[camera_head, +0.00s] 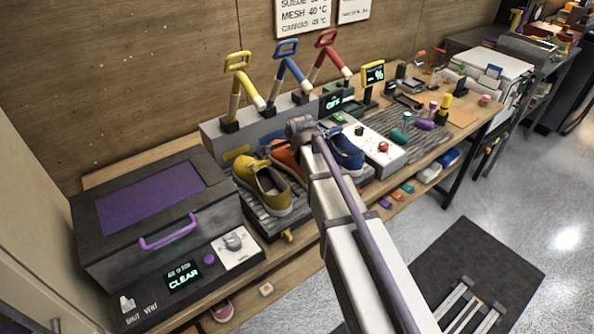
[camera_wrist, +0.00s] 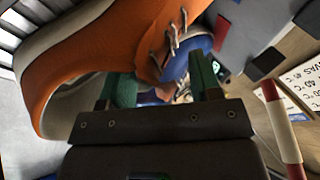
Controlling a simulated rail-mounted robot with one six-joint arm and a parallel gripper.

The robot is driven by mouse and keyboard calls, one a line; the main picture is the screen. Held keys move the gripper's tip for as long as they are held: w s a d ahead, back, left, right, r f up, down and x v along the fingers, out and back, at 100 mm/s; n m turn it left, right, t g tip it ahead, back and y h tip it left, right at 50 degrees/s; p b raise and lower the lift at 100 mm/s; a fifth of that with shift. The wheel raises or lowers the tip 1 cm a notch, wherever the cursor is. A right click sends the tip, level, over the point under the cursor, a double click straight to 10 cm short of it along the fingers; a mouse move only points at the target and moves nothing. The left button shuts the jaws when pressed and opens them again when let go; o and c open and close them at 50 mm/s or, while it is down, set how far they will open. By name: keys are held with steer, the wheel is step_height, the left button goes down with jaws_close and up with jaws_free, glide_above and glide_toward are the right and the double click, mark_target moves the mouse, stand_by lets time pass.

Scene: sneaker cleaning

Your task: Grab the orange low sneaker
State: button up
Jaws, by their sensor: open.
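The orange low sneaker (camera_head: 284,155) sits on a grey ribbed rack between a yellow sneaker (camera_head: 263,185) and a blue sneaker (camera_head: 346,152). My arm hides much of its right side in the head view. In the wrist view the orange sneaker (camera_wrist: 75,60) is very close and fills the upper left, with its pale sole and grey laces showing. My gripper (camera_wrist: 162,72) is open, with green fingers. The left finger overlaps the shoe in the picture and the right finger is just right of the laces. I cannot tell whether they touch it. Part of the blue sneaker (camera_wrist: 185,62) shows beyond.
Levers with yellow, blue and red handles (camera_head: 326,40) rise behind the shoes. A dark box with a purple handle (camera_head: 168,232) stands at left. A white control panel (camera_head: 372,145) is right of the shoes. The wrist view shows a red-and-white lever (camera_wrist: 277,120) close at right.

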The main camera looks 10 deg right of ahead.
steer(key=shift+r, duration=0.1)
jaws_close()
stand_by(0.4)
steer(key=shift+s, duration=0.1)
